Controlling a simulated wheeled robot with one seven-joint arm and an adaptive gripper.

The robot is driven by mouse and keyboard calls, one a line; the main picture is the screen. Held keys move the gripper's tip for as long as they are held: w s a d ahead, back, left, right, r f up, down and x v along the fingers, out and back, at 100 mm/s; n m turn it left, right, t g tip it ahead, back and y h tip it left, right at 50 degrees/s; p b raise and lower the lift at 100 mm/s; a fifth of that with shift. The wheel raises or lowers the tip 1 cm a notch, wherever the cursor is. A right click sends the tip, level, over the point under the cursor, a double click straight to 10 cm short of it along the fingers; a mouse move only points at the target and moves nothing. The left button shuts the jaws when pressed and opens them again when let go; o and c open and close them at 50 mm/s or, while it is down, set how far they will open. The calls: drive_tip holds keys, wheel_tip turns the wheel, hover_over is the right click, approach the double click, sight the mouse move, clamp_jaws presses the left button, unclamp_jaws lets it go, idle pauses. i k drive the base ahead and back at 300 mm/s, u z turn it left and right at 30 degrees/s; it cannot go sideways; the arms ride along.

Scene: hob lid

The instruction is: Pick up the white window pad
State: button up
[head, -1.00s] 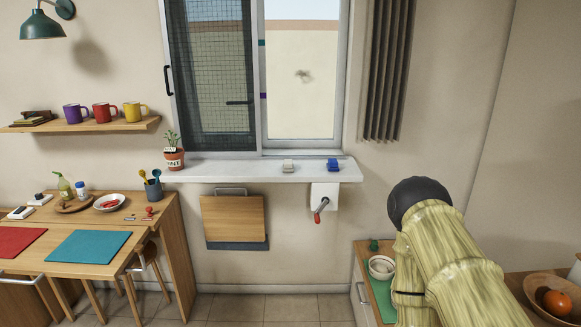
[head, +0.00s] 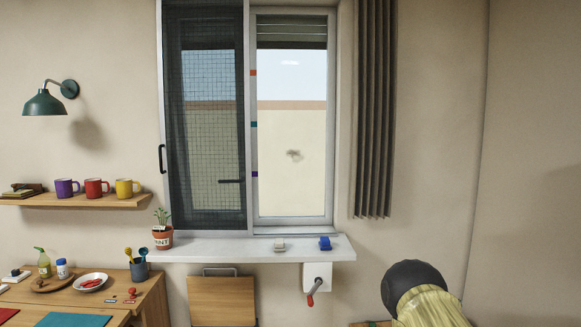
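The white window pad (head: 279,245) is a small whitish block on the window sill (head: 220,250), right of the sill's middle. A blue pad (head: 325,243) of similar size sits to its right, apart from it. My gripper itself is not in view.
A potted plant (head: 162,236) stands at the sill's left end. A roll with a red handle (head: 312,290) hangs under the sill's right part. A folded wooden board (head: 222,300) is below. A dark curtain (head: 373,110) hangs right of the window.

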sight(278, 245)
drive_tip(key=u, duration=0.4)
drive_tip(key=i, duration=0.4)
drive_tip(key=u, duration=0.6)
drive_tip(key=i, duration=1.3)
drive_tip(key=z, duration=0.85)
